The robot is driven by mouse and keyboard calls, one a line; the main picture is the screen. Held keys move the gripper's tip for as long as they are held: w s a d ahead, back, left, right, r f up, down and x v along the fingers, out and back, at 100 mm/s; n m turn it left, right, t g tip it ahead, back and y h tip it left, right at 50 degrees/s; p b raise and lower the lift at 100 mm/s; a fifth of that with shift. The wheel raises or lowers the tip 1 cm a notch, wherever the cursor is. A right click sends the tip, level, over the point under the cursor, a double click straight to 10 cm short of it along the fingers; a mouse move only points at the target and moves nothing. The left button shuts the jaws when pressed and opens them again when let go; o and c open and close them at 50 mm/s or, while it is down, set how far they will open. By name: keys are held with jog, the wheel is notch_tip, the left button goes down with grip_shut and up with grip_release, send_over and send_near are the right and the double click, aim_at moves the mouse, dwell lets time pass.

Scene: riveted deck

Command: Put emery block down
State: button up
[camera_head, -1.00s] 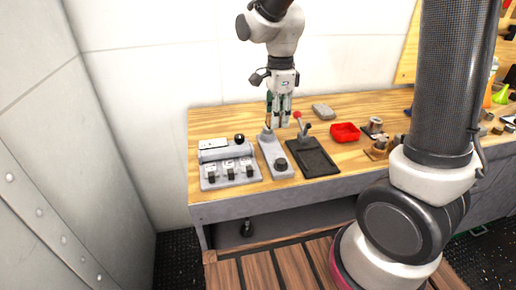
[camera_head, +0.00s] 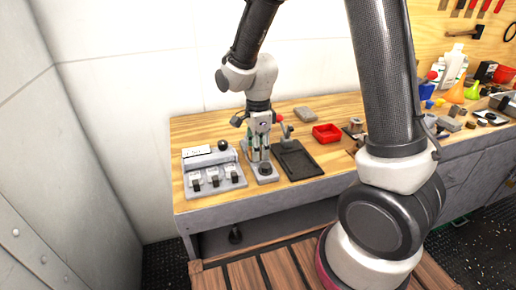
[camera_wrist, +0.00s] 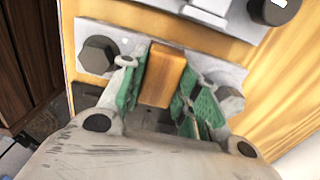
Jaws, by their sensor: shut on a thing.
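My gripper (camera_head: 259,158) is low over a narrow grey fixture (camera_head: 267,178) on the wooden bench. In the wrist view its green-padded fingers (camera_wrist: 160,95) are shut on an orange-brown block (camera_wrist: 163,76), which I take to be the emery block. The grey plate with dark hex heads (camera_wrist: 97,54) shows behind and beside the block. I cannot tell whether the block touches the plate. In the head view the block is too small or hidden to make out.
A grey switch box (camera_head: 213,175) stands close on the left. A black tray (camera_head: 297,160) lies close on the right, with a red-knobbed lever (camera_head: 283,125) behind it. A red bin (camera_head: 327,133) and a grey block (camera_head: 305,114) lie farther back on the bench.

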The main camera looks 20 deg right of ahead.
jog(key=o, duration=1)
jog(key=s+d+r+n+t, duration=0.1)
jog(key=s+d+r+n, duration=0.1)
jog(key=r, duration=0.6)
jog(key=s+d+r+n, duration=0.1)
jog(key=d+r+n, duration=0.15)
jog(key=r, duration=0.55)
jog(key=shift+s+d+r+n+t, duration=0.55)
jog(key=shift+s+d+r+n, duration=0.4)
jog(key=shift+s+d+n, duration=1.2)
jog(key=shift+s+d+r+n+t, duration=0.5)
jog(key=shift+s+d+r+n, duration=0.75)
jog(key=shift+s+n, duration=1.55)
jog(key=shift+s+d+r+n+t, duration=0.6)
jog(key=shift+s+d+n, duration=1.4)
jog(key=shift+s, duration=1.05)
jog(key=shift+d, duration=0.15)
